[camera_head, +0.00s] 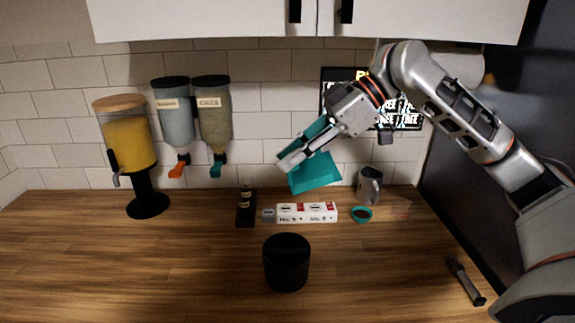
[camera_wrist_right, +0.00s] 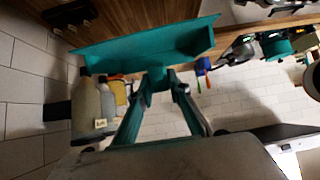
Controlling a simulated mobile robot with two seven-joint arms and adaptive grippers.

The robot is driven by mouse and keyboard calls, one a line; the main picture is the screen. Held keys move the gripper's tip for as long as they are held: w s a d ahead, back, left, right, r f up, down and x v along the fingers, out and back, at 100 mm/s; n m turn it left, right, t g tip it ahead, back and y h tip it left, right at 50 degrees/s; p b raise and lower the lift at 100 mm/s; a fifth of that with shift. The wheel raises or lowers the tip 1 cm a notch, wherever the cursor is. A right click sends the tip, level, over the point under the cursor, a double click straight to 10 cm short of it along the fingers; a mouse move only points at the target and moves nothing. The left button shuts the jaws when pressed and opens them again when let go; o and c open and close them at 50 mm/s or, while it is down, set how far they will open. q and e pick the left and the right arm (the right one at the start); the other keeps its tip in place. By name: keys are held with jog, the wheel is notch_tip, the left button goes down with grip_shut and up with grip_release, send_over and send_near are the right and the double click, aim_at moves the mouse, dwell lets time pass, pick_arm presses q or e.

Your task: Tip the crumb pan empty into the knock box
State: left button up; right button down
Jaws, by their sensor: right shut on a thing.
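The teal crumb pan (camera_head: 316,176) is held up in the air above the back of the counter. It looks tilted, and I cannot tell whether anything is in it. My right gripper (camera_head: 291,161) is shut on it. In the right wrist view the pan (camera_wrist_right: 150,48) spreads across beyond the fingers, which meet at its near side (camera_wrist_right: 158,78). The knock box appears to be the black round container (camera_head: 287,262), upright on the counter. It stands lower and nearer than the pan, apart from it. My left gripper is not in view.
A white power strip (camera_head: 307,212), a small teal bowl (camera_head: 362,214), a metal pitcher (camera_head: 369,186) and a black bottle holder (camera_head: 246,208) stand at the back. A yellow dispenser (camera_head: 130,150) is at left. A dark-handled tool (camera_head: 466,282) lies at right. The front left counter is clear.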

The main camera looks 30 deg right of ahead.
jog(key=shift+d+r, duration=0.4)
jog(key=shift+d, duration=0.15)
jog(key=shift+s+d+f+t+y, duration=0.15)
jog(key=shift+d+f+t+y, duration=0.1)
jog(key=shift+f+t+y, duration=0.6)
jog(key=shift+y+b, duration=0.35)
jog(key=shift+b, duration=0.7)
jog(key=shift+f, duration=0.1)
jog(key=shift+d+y+b, duration=0.15)
jog(key=shift+y+b, duration=0.15)
jog(key=shift+b, duration=0.25)
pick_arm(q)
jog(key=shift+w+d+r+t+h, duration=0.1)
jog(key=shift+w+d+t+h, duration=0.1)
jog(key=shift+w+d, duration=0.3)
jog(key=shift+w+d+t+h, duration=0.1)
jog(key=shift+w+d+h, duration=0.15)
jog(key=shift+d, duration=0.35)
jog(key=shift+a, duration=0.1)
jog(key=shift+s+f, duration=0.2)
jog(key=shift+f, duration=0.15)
